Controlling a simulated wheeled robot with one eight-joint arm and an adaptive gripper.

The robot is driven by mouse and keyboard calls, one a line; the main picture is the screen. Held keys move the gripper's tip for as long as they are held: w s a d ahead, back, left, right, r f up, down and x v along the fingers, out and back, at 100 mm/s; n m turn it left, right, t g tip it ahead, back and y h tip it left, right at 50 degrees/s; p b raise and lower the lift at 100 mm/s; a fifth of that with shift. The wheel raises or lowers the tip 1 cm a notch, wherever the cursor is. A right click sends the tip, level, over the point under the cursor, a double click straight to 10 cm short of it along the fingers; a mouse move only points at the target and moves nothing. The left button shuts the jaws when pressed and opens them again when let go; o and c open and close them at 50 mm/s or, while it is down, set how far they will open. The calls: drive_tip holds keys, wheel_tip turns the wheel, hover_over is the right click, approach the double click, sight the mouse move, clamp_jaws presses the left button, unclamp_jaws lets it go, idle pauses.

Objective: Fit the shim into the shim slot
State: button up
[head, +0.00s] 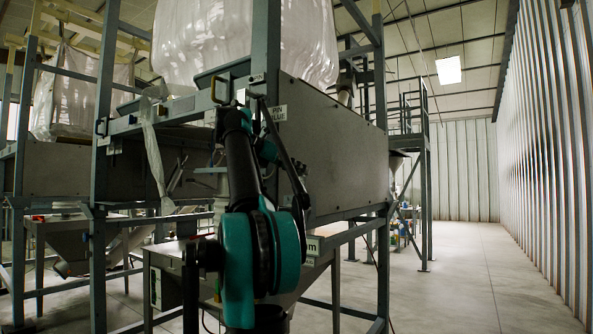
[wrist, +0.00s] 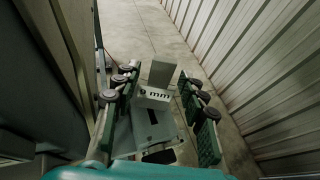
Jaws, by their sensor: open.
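In the wrist view, my gripper (wrist: 159,70) is open, with one finger on each side of a grey plate (wrist: 161,75). A white label (wrist: 153,95) on or in front of it ends in "mm"; its digit is hard to read. This plate looks like the shim, but I cannot be sure. A paler grey piece (wrist: 140,130) with a small dark opening lies below the label, between the fingers. I see no clear contact between fingers and plate. In the head view my arm hides the gripper and most of this spot. I cannot pick out the shim slot with certainty.
A steel frame (head: 384,200) carries a grey panelled box (head: 340,150) under a white bulk bag (head: 245,40). A hopper stands below. Open concrete floor (head: 480,270) runs along the corrugated wall (head: 550,150) at right.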

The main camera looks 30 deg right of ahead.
drive_tip(key=shift+r, duration=0.15)
drive_tip(key=shift+r, duration=0.3)
drive_tip(key=v, duration=1.2)
